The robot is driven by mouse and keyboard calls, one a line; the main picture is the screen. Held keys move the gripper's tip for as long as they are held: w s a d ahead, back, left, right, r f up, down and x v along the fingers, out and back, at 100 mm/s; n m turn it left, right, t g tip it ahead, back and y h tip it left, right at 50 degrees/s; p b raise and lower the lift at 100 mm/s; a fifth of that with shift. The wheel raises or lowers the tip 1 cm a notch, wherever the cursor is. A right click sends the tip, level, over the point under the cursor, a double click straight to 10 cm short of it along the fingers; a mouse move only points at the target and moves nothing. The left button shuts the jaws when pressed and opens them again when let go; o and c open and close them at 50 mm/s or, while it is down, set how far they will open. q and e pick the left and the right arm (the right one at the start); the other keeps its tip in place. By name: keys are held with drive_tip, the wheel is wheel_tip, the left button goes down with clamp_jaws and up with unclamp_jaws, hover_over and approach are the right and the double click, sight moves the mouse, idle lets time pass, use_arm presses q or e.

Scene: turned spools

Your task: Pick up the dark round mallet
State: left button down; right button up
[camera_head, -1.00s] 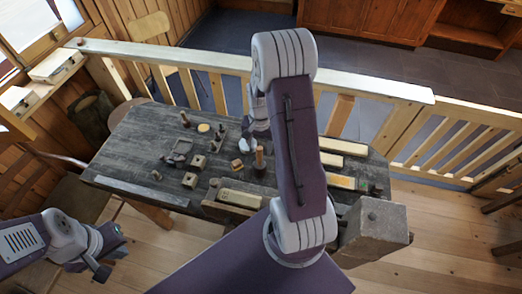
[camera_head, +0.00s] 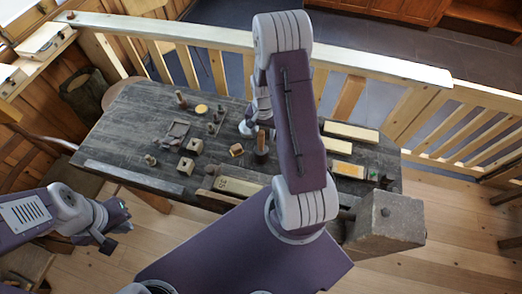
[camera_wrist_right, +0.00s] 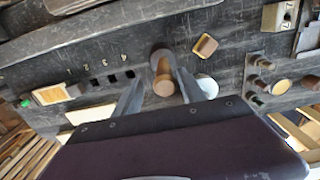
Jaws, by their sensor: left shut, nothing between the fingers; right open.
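The dark round mallet (camera_head: 261,154) stands on the grey workbench (camera_head: 130,120) in the head view, dark head down and pale wooden handle up, just left of my right forearm. In the right wrist view the mallet's handle (camera_wrist_right: 163,80) points toward the camera, with the dark head behind it. My right gripper (camera_wrist_right: 159,76) is open, with its fingers on either side of the handle in that picture. Contact cannot be told. In the head view my arm hides most of it. My left gripper (camera_head: 108,244) is shut and empty, off the bench's front left.
A white round piece (camera_wrist_right: 207,86) lies close to the right finger. A small wooden block (camera_head: 236,150) sits left of the mallet. Several spools and pegs, a grey tray (camera_head: 174,132) and pale bars (camera_head: 350,132) share the bench. A heavy block (camera_head: 384,222) is at front right.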

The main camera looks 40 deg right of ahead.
sight(261, 141)
drive_tip(key=f, duration=0.1)
drive_tip(key=f+p, duration=0.1)
drive_tip(key=f, duration=0.1)
drive_tip(key=f+p, duration=0.1)
drive_tip(key=shift+w+a+f, duration=0.15)
drive_tip(key=shift+w+a, duration=0.05)
drive_tip(key=shift+a, duration=0.1)
drive_tip(key=shift+w+f, duration=0.1)
drive_tip(key=shift+f, duration=0.4)
clamp_jaws()
